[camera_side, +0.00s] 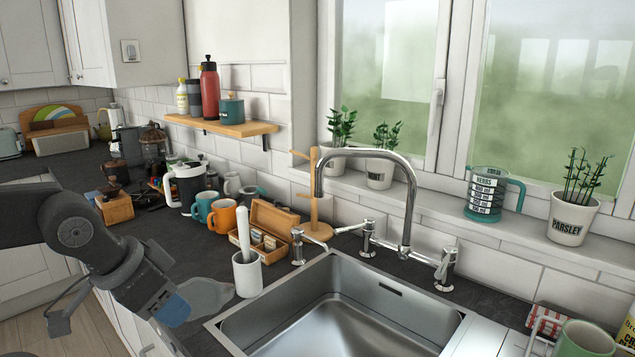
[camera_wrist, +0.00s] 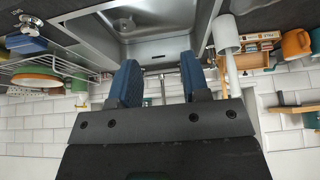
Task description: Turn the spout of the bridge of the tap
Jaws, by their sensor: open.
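The chrome bridge tap (camera_side: 408,200) stands behind the sink in the side view. Its tall curved spout rises from the bridge and arches to the left, with its open end above the back left of the sink. A lever handle stands at each end of the bridge. My gripper (camera_side: 188,303) is at the lower left, in front of and left of the sink, well apart from the tap. In the wrist view my gripper (camera_wrist: 159,84) shows two blue fingers spread apart, with nothing held between them. Thin metal parts show between the fingers there, too small to make out clearly.
The steel sink (camera_side: 230,330) is empty. A white pot (camera_side: 247,275) with a white-handled tool stands at its left corner. A wooden mug stand (camera_side: 316,228) and an open wooden box (camera_side: 279,217) are left of the tap. Potted plants line the sill behind.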

